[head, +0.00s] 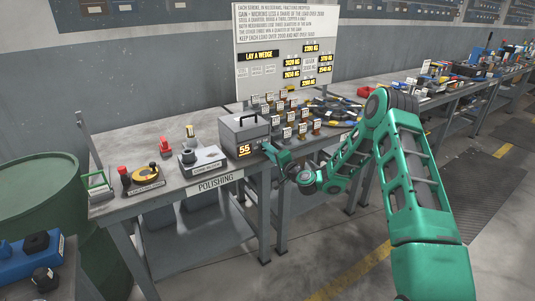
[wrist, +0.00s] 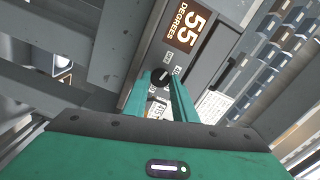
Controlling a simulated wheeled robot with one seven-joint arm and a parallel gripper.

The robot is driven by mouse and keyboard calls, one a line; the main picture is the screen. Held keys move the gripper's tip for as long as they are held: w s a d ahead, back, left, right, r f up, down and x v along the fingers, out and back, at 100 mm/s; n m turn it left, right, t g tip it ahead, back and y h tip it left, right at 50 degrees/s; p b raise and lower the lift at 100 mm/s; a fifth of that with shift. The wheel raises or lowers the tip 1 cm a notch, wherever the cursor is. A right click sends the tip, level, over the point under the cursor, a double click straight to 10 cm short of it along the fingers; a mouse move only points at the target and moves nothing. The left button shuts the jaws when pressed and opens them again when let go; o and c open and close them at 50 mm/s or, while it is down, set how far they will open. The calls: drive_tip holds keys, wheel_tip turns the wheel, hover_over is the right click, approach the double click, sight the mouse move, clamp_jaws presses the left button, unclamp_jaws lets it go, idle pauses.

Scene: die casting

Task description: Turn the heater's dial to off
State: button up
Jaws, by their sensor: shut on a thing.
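The heater (head: 244,132) is a grey box with a black top handle on the polishing table. Its front display reads 55, and in the wrist view the display (wrist: 190,28) reads "55 DEGREES". The dial (wrist: 160,75) is a small black knob with a pale pointer line, below the display. My gripper (wrist: 166,82) has its two green fingers around the dial, shut on it. In the head view my gripper (head: 268,150) reaches the heater's front right side and hides the dial.
Several small labelled items (head: 290,115) stand on the table right of the heater, below a white instruction board (head: 285,45). A grey labelled block (head: 203,160) and a yellow-black tool (head: 146,180) lie to the left. The aisle floor at right is clear.

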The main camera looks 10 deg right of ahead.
drive_tip(key=shift+s+f+n, duration=0.15)
drive_tip(key=shift+f+n, duration=0.15)
drive_tip(key=shift+n, duration=0.9)
drive_tip(key=o, duration=1)
drive_tip(key=shift+o, duration=0.2)
drive_tip(key=shift+r, duration=0.1)
drive_tip(key=shift+d, duration=0.1)
drive_tip(key=v, duration=1)
drive_tip(key=shift+s, duration=0.25)
drive_tip(key=shift+r, duration=0.15)
